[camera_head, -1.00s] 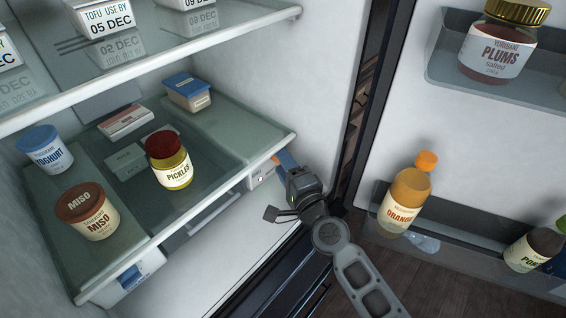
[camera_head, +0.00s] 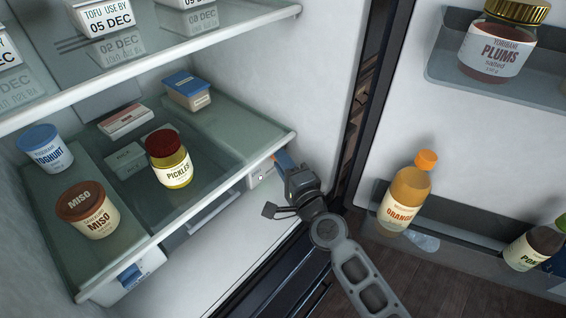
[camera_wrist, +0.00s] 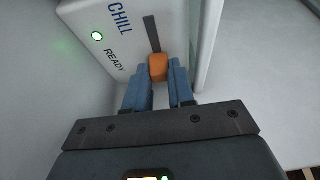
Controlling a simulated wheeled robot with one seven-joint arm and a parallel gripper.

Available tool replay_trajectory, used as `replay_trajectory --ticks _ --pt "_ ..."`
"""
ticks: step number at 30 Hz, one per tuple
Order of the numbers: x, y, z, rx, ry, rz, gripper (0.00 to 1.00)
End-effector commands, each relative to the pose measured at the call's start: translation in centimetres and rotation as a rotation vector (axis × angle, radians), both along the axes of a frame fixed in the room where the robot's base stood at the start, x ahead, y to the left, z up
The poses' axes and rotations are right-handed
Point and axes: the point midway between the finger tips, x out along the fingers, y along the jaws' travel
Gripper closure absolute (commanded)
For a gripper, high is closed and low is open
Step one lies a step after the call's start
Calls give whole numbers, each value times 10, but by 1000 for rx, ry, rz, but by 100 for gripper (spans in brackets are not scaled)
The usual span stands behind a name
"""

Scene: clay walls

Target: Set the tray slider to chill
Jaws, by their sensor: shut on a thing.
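The tray slider is an orange knob (camera_wrist: 158,67) on a white panel (camera_wrist: 135,38), which also shows in the head view (camera_head: 261,177) at the front right of the tray below the glass shelf. A dark slot (camera_wrist: 152,33) runs from the knob up toward the CHILL label (camera_wrist: 120,17). The knob sits at the slot's lower end, beside the READY label (camera_wrist: 114,60). A green light (camera_wrist: 97,36) glows on the panel. My gripper (camera_wrist: 159,82) is shut on the knob with its blue fingers, and also shows in the head view (camera_head: 282,160). The fingers partly hide the knob's sides.
The glass shelf (camera_head: 225,150) above holds pickles (camera_head: 172,172), miso (camera_head: 97,222), yoghurt (camera_head: 50,156) and boxes. Another panel with a blue slider (camera_head: 130,275) is at front left. The open door at right carries an orange bottle (camera_head: 405,198) and jars.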

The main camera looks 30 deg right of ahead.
Motion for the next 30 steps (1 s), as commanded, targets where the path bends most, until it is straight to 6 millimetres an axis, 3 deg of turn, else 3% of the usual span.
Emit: replay_trajectory --ticks 9,17,25,26,30 --pt "-1 1 0 0 2 1 100" --pt "-13 31 1 -1 3 3 100" --pt "-14 34 -1 0 2 5 100" --pt "-14 34 -1 0 2 6 74" --pt "-14 33 -1 0 2 4 61"
